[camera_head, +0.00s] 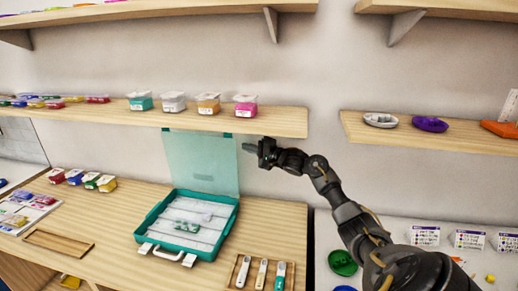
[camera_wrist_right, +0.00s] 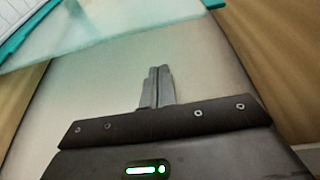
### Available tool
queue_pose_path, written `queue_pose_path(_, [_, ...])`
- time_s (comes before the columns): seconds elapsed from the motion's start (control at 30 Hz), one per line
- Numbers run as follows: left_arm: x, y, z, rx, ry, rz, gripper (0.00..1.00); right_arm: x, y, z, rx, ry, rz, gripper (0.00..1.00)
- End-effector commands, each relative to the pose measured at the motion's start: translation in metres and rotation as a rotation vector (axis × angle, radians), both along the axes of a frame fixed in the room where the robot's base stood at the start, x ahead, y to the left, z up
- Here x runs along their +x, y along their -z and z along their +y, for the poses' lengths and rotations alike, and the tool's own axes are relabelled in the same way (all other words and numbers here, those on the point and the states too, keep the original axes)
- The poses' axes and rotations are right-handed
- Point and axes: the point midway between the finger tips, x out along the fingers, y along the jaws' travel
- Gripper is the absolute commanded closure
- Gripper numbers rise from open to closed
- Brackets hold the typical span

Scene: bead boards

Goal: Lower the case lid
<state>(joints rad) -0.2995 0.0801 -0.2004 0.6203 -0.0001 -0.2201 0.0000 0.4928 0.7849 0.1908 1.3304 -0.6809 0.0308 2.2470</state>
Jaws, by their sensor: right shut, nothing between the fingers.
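A teal case (camera_head: 160,213) stands open on the wooden table, with white compartments and several small items inside. Its translucent teal lid (camera_head: 195,160) stands upright at the back, against the wall side. My right gripper (camera_head: 245,147) is shut and empty, just right of the lid's upper right edge, with its fingers pointing left. In the right wrist view, the shut fingers (camera_wrist_right: 160,75) show in the middle, with the lid (camera_wrist_right: 110,25) crossing the top left. I cannot tell whether they touch the lid. My left gripper is not in view.
A shelf (camera_head: 200,118) with several small boxes runs just above the lid. A tray (camera_head: 258,273) with scoop-like tools lies right of the case, and an empty wooden tray (camera_head: 58,243) lies left of it. Purple and white dishes stand on the right shelf (camera_head: 460,139).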

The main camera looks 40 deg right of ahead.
Motion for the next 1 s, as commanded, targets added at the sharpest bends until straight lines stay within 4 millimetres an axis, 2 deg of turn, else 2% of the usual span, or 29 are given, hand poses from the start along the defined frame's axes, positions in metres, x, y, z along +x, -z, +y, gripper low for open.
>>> queue_pose_path(0.17, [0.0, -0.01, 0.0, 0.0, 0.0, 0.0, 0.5, 0.028, -0.004, 0.007, 0.003, -0.001, -0.001, 1.0])
queue_pose_path(0.23, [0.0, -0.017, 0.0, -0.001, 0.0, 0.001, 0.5, 0.019, -0.002, 0.016, -0.002, -0.003, 0.002, 1.0])
queue_pose_path(0.5, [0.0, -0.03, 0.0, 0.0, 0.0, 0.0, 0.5, 0.006, 0.001, 0.036, 0.0, -0.002, 0.0, 1.0])
queue_pose_path(1.0, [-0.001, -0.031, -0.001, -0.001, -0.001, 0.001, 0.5, 0.003, 0.002, 0.04, -0.002, -0.001, -0.002, 1.0])
